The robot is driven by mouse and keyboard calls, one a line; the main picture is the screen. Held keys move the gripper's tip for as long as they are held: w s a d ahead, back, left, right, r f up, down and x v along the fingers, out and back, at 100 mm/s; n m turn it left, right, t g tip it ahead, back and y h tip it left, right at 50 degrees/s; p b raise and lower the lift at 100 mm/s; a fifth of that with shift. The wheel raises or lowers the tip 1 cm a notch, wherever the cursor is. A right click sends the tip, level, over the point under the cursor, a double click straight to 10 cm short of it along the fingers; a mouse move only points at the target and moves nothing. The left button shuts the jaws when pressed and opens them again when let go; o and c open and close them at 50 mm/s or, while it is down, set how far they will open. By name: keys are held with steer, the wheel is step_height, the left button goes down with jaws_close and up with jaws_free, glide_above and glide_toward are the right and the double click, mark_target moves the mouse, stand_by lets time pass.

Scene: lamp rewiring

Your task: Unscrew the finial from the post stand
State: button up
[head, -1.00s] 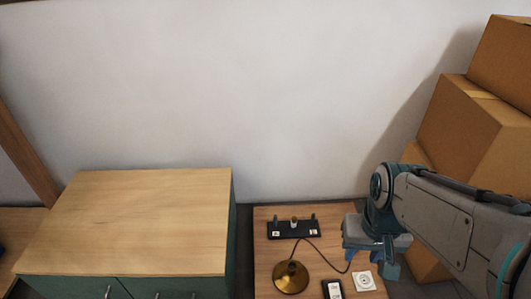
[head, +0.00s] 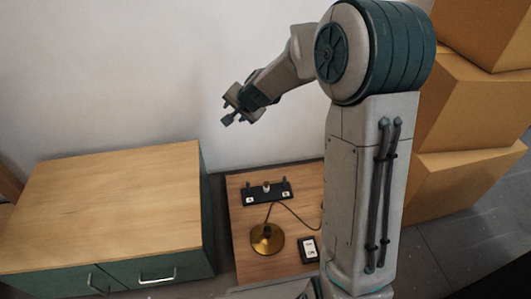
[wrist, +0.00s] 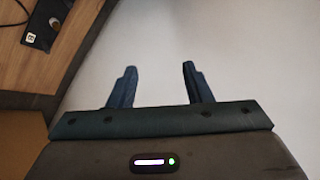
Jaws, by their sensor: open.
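The black post stand (head: 283,195) sits on the small wooden table, with short dark posts near its ends and a small pale, brass-toned piece (head: 266,186) at its middle. That piece may be the finial; it is too small to tell. Part of the stand also shows at the upper left of the wrist view (wrist: 44,22). My gripper (head: 228,112) is open and empty, raised before the wall, above and left of the stand and well apart from it. In the wrist view its two blue fingers (wrist: 159,72) are spread over bare wall.
The wooden table (head: 240,208) also holds a brass lamp base (head: 267,239) with a dark cord and a small black-and-white device (head: 309,250). A green cabinet (head: 110,195) with a wooden top stands left. Cardboard boxes (head: 470,115) are stacked right. My arm covers the table's right side.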

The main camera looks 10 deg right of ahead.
steer(key=w+d+f+m+t+h+p, duration=0.1)
steer(key=w+f+m, duration=0.2)
steer(key=w, duration=0.2)
steer(key=w+d+f+m+h, duration=0.1)
steer(key=w+d+f+m, duration=0.15)
steer(key=w, duration=0.25)
steer(key=m+g+h+p, duration=0.2)
steer(key=m+g, duration=0.7)
steer(key=m, duration=0.7)
glide_above(267, 183)
step_height(267, 183, down, 26)
step_height(267, 183, down, 13)
steer(key=b, duration=0.5)
steer(key=shift+s+f, duration=0.1)
steer(key=shift+f, duration=0.05)
jaws_close()
steer(key=c, duration=1)
jaws_free()
